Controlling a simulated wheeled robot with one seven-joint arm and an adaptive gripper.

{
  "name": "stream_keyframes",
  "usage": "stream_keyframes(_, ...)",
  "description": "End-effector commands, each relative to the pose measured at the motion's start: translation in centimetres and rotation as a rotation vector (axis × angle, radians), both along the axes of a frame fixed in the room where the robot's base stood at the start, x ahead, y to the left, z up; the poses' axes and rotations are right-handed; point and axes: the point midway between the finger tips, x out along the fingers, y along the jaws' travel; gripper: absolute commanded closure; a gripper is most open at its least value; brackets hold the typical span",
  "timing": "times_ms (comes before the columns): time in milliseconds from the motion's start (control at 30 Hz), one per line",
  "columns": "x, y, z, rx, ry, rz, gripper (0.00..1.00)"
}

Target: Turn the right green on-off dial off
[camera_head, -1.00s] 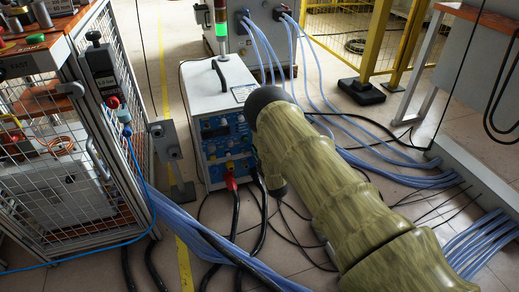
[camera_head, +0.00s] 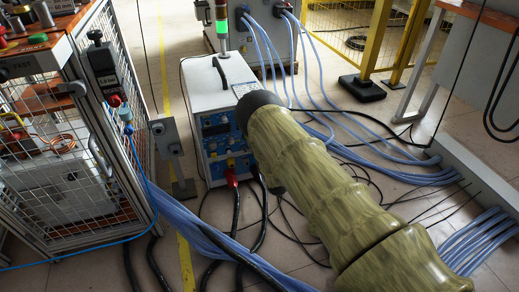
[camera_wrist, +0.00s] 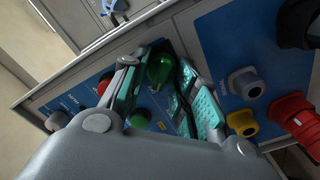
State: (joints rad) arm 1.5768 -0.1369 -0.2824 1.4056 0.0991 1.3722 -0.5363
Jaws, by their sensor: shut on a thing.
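A large green dial (camera_wrist: 160,70) shows on the blue front panel in the wrist view, with its grip upright in the picture. My gripper (camera_wrist: 158,82) has its teal-padded fingers on both sides of this dial and is shut on it. A smaller green knob (camera_wrist: 139,120) sits lower on the panel, partly hidden by my fingers. In the head view the white heater cabinet (camera_head: 212,88) stands on the floor. My arm hides the right part of its front, and my gripper and the dial cannot be made out there.
A red button (camera_wrist: 104,86) is left of my fingers. Grey (camera_wrist: 245,82) and yellow (camera_wrist: 242,123) connectors and a red plug (camera_wrist: 295,120) are at right. Blue hoses (camera_head: 395,175) and black cables cross the floor. A mesh cage (camera_head: 75,150) stands at left.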

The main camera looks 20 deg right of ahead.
Motion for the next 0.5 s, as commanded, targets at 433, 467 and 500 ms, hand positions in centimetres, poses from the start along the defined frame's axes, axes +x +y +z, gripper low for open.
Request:
stream_keyframes(433,-0.11,0.02,-0.05,0.001,0.001,0.001,0.64)
stream_keyframes(467,-0.21,0.01,-0.05,0.001,0.001,0.000,0.64)
stream_keyframes(500,-0.40,0.01,-0.06,0.001,0.001,0.000,0.64)
